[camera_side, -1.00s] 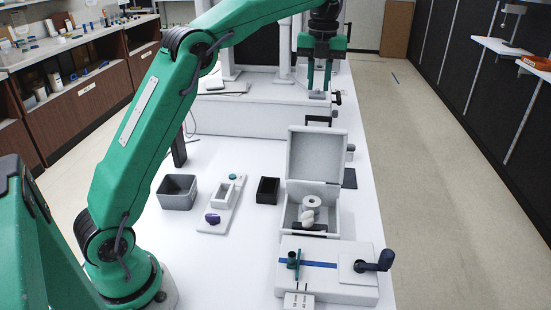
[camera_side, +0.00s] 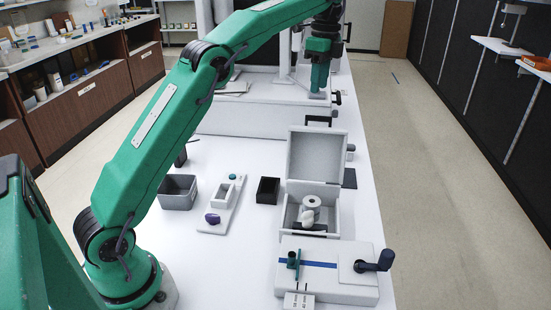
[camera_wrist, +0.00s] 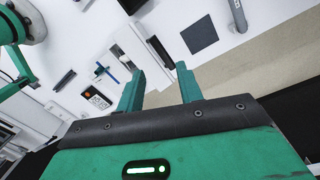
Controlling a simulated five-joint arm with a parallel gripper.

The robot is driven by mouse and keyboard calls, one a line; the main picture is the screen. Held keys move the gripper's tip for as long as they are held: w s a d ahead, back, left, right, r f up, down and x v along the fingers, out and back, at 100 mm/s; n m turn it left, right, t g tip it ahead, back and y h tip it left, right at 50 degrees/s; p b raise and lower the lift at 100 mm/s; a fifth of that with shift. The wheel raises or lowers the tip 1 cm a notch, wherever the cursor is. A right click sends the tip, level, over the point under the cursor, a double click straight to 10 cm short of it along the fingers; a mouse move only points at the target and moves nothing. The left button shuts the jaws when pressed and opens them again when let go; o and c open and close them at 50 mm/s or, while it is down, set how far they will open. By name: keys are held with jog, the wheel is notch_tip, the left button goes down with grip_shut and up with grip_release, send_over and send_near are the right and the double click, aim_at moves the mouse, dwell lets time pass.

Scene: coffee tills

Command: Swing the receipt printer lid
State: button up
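The receipt printer appears to be the pale box (camera_side: 291,214) at centre right in the side view. Its lid (camera_side: 317,157) stands raised, nearly upright, along the back edge. A pale paper roll (camera_side: 313,202) and a small cream piece lie inside the box. My gripper (camera_side: 319,90) is well behind the printer, above the far raised white part of the bench, apart from the lid. In the wrist view my gripper (camera_wrist: 160,80) shows two green fingers spread apart with nothing between them. I cannot make out the lid surely in the wrist view.
A white block with a blue stripe and dark crank (camera_side: 371,262) stands in front of the printer. Left of it are a small black box (camera_side: 268,190), a white tray (camera_side: 213,228) with a purple piece (camera_side: 212,219), and a grey bin (camera_side: 178,198).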

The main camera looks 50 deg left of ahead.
jog(key=n, duration=0.4)
jog(key=shift+w+a+f, duration=0.15)
jog(key=shift+a, duration=0.05)
jog(key=shift+f, duration=0.15)
jog(key=shift+s+d+f, duration=0.1)
jog(key=shift+f, duration=1.15)
jog(key=shift+s+d+f, duration=0.1)
jog(key=shift+d+f, duration=0.05)
jog(key=shift+f, duration=1.05)
jog(key=shift+s+d+f, duration=0.1)
jog(key=shift+f, duration=1.15)
grip_shut()
